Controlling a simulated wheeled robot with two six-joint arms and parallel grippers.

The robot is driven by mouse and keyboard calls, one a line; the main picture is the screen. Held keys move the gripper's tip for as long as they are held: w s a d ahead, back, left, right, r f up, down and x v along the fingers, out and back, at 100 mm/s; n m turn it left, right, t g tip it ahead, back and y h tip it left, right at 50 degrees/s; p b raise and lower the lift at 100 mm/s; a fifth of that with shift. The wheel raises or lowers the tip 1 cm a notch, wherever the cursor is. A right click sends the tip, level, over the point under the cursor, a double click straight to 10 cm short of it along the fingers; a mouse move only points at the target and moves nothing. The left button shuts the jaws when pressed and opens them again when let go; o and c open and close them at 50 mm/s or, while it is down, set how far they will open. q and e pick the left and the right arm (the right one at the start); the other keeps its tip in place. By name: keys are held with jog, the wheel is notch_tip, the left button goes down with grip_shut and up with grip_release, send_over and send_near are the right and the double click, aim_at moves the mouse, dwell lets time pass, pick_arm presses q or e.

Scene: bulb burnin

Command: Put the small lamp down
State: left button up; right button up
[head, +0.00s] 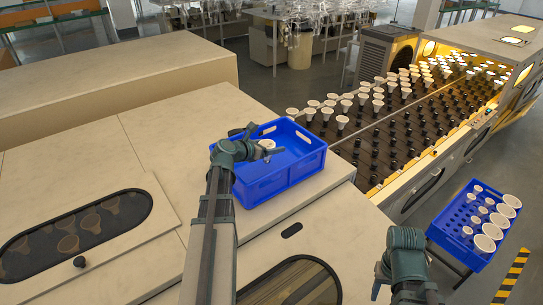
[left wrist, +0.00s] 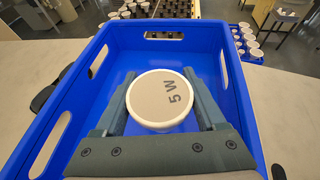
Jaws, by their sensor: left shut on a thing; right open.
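In the head view the lamp (head: 267,144) shows as a small pale disc at the left gripper (head: 262,150), inside the outline of a blue crate (head: 285,178). The rest of the lamp is hidden beneath its face, so I cannot tell whether it touches the crate floor. My right gripper (head: 382,278) is open at the lower right, partly hidden by its arm.
The blue crate stands on a beige worktop (head: 150,115) and otherwise looks empty. A conveyor bed (head: 400,125) with many sockets and white lamps runs at the right. A second blue crate (head: 462,252) with several lamps stands at the lower right.

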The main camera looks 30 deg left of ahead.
pick_arm(q)
jog(key=shift+f+b, duration=0.9)
jog(key=shift+f, duration=0.5)
pick_arm(e)
jog(key=shift+f, duration=1.35)
pick_arm(q)
jog(key=shift+f, duration=0.15)
pick_arm(e)
jog(key=shift+f, duration=0.15)
pick_arm(q)
jog(key=o, duration=1.3)
jog(key=shift+o, duration=0.2)
